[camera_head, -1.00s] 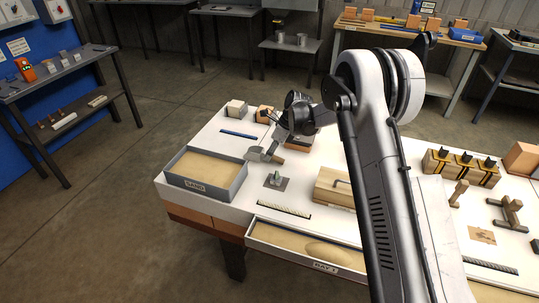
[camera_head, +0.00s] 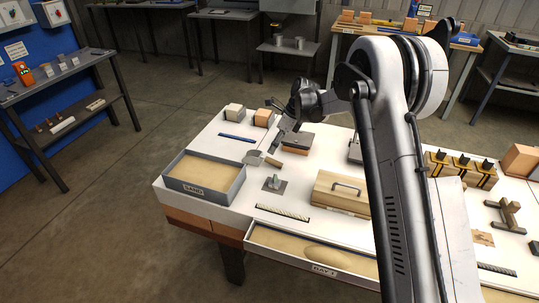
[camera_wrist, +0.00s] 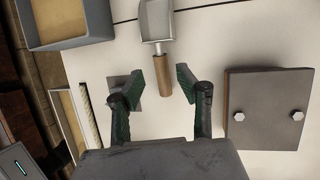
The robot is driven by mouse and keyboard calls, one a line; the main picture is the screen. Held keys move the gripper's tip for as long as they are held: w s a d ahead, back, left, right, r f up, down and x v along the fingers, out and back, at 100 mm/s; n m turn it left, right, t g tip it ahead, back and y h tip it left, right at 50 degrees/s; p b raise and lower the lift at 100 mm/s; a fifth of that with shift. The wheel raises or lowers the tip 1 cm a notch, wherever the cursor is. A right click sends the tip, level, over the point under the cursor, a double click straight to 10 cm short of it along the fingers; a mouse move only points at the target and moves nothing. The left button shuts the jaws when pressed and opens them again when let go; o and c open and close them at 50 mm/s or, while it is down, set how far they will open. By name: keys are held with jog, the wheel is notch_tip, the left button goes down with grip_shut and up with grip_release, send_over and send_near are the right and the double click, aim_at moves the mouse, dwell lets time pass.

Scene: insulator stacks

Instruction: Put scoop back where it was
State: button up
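The scoop has a grey metal pan (camera_head: 252,158) and a short wooden handle (camera_head: 273,162). It lies on the white table, just right of the grey tray labelled SAND (camera_head: 237,186). In the wrist view the pan (camera_wrist: 156,20) is at the top and the handle (camera_wrist: 163,80) points down towards my gripper (camera_wrist: 171,70). I see no contact. In the head view my gripper (camera_head: 281,136) is above the handle, its fingers partly unclear.
A dark-topped block with two bolts (camera_wrist: 270,110) is close on the right in the wrist view. A small plate with an upright post (camera_head: 275,183) stands in front of the scoop. A wooden box with a handle (camera_head: 340,195) and a blue bar (camera_head: 237,137) are nearby.

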jog(key=s+d+r+n+t+h, duration=0.1)
jog(key=s+d+r+n, duration=0.25)
jog(key=r, duration=0.55)
jog(key=s+d+r+n+t, duration=0.1)
jog(key=s+d+r+n, duration=0.2)
jog(key=r, duration=0.6)
jog(key=s+d+r+n+t, duration=0.1)
jog(key=s+d+r, duration=0.1)
jog(key=s, duration=0.2)
jog(key=s+d+r+n+h, duration=0.1)
jog(key=s+r, duration=0.1)
jog(key=s, duration=0.2)
jog(key=s+d+r+n+t, duration=0.1)
jog(key=s+d+r, duration=0.1)
jog(key=s, duration=0.2)
jog(key=s+d+f+n+t+h, duration=0.1)
jog(key=s+n, duration=0.3)
jog(key=s, duration=0.4)
jog(key=s+d+n+t+h, duration=0.1)
jog(key=s+d+n, duration=0.3)
jog(key=s, duration=0.4)
jog(key=s+d+f+n+t, duration=0.1)
jog(key=s+n, duration=0.3)
jog(key=s, duration=0.5)
jog(key=shift+d+f+t+h, duration=0.3)
jog(key=shift+d+t+h, duration=0.1)
jog(key=shift+d, duration=0.3)
notch_tip(320, 180, down, 6)
jog(key=b, duration=0.6)
